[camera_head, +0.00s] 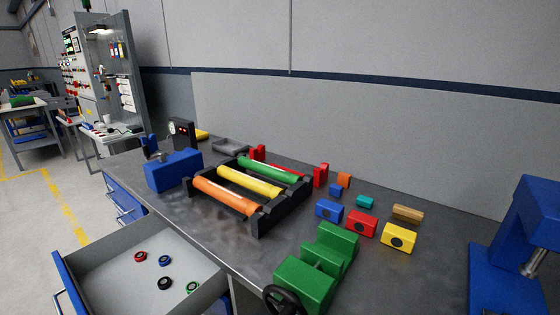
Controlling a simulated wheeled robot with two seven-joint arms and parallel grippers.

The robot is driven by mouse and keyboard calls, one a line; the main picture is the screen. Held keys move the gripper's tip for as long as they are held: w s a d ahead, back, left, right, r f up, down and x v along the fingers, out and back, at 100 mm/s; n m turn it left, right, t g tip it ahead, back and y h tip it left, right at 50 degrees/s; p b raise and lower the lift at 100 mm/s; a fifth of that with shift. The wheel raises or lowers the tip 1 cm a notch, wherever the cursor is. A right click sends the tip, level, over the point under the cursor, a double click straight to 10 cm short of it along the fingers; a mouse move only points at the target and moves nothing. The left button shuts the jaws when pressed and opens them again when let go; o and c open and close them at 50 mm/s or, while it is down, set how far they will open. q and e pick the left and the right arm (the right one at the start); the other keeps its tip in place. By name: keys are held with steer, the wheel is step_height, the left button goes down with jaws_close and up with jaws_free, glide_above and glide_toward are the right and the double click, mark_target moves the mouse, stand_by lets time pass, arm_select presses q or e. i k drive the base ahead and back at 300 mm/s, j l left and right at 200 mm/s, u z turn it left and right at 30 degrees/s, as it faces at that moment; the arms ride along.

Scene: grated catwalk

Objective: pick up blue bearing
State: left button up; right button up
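A small blue ring (164,260), shaped like a bearing, lies in the open grey drawer (105,262) at lower left. A red ring (140,256), a black ring (164,283) and a green ring (192,288) lie in the drawer around it, apart from each other. A blue block with a dark round mark (329,210) stands on the workbench (215,225); I cannot tell whether it is a bearing too. Neither of my grippers shows in this view.
A black rack (262,222) holds orange, yellow and green rollers. A green vise (318,268) with a black handwheel stands at the front edge. Red (361,223) and yellow (398,236) blocks sit beside it. A blue machine (520,245) stands at right.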

mark_target(164, 260)
steer(key=k+j+u, duration=0.1)
steer(key=u, duration=0.35)
steer(key=k+j+u, duration=0.15)
steer(key=u, duration=0.3)
steer(key=k+j+u, duration=0.1)
steer(key=j+u, duration=0.15)
steer(key=u, duration=0.2)
